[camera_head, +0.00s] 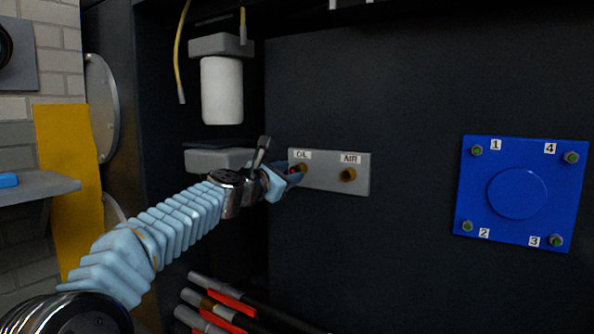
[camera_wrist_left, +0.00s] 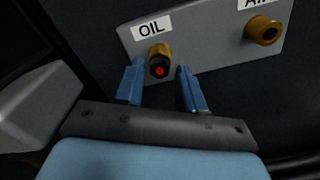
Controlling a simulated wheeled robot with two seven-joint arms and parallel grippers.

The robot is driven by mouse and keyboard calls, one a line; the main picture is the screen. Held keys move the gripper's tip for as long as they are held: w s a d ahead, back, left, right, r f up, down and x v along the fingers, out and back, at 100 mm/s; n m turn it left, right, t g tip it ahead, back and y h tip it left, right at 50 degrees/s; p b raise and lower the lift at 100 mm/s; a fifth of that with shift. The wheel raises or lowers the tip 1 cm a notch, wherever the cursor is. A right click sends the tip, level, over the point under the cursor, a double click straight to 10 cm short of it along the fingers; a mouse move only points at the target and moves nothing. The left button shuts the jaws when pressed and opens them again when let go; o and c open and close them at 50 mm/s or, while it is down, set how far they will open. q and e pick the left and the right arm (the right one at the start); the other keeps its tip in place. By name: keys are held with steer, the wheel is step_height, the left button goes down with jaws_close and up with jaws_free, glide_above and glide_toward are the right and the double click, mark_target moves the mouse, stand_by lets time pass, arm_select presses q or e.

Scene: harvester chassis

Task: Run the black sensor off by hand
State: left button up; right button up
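The black sensor (camera_wrist_left: 158,68) has a red dot on its end and sits in the brass fitting under the OIL label on a grey plate (camera_wrist_left: 215,50). In the head view the plate (camera_head: 325,184) is on the dark chassis wall, and the sensor is mostly hidden by my gripper. My left gripper (camera_head: 290,178) is at the OIL fitting. In the left wrist view its blue fingers (camera_wrist_left: 160,82) are open, one on each side of the sensor in the picture, with gaps showing. Nothing is held. My right gripper is not in view.
A brass AIR fitting (camera_head: 348,175) is just right of the OIL one. A white cylinder (camera_head: 222,91) hangs at upper left, with a grey block (camera_head: 217,160) below. Red-marked rods (camera_head: 228,299) lie underneath. A blue numbered plate (camera_head: 518,194) is at right.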

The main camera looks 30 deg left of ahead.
arm_select(q)
jaws_close()
steer(key=n+p, duration=0.1)
steer(key=n, duration=0.3)
steer(key=n+p, duration=0.2)
steer(key=n, duration=0.1)
steer(key=n+p, duration=0.2)
steer(key=n, duration=0.2)
steer(key=shift+s+r+n, duration=0.1)
steer(key=shift+r+n, duration=0.15)
steer(key=shift+n, duration=0.05)
steer(key=n, duration=0.2)
steer(key=shift+f+n, duration=0.35)
steer(key=shift+n, duration=0.05)
steer(key=n, duration=1)
steer(key=shift+f+n, duration=0.1)
steer(key=shift+n, duration=0.3)
